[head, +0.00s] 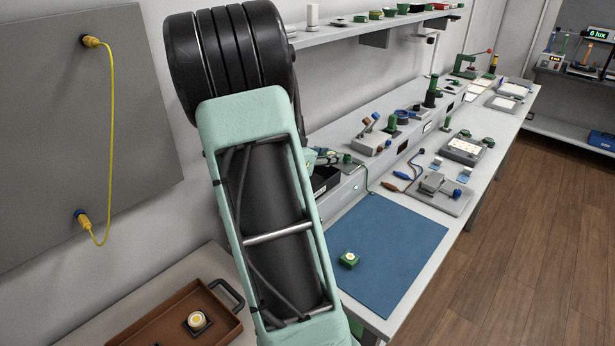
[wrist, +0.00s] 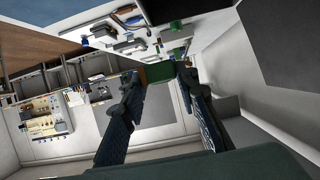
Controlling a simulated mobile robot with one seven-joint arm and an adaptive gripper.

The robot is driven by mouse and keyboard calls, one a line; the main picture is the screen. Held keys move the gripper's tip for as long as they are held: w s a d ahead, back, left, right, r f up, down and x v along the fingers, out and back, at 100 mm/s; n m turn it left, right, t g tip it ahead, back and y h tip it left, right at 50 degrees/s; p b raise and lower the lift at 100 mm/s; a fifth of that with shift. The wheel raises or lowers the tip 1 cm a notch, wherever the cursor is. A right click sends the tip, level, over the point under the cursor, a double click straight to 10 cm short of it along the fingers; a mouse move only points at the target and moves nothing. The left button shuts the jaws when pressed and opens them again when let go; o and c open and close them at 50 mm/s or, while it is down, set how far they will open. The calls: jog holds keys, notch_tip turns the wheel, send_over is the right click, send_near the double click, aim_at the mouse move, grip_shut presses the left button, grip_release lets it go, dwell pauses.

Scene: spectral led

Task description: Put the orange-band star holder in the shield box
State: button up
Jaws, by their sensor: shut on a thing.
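In the wrist view my gripper (wrist: 160,80) is shut on a green block (wrist: 159,72), held between its fingertips in the air. I cannot see an orange band or star on the held block. In the head view my arm hides the gripper and what it holds. A green block with a pale round top (head: 348,260) sits on the blue mat. A dark square holder with a yellow-rimmed pale disc (head: 197,321) lies in a brown tray. I cannot tell which thing is the shield box; a black box (head: 325,180) is partly hidden behind my arm.
The blue mat (head: 394,255) is mostly clear. The long bench carries several fixtures and tools, including a grey device (head: 464,149) beyond the mat. A shelf (head: 375,27) with small parts runs above. A grey wall panel (head: 60,130) with a yellow cable stands at left.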

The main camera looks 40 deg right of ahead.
jog(key=w+f, duration=0.6)
jog(key=shift+w+a+f, duration=0.25)
jog(key=shift+a+f, duration=0.05)
jog(key=shift+a, duration=0.05)
jog(key=shift+f, duration=1.5)
jog(key=shift+f, duration=0.2)
jog(key=o, duration=1)
jog(key=shift+r, duration=0.2)
jog(key=v, duration=1.2)
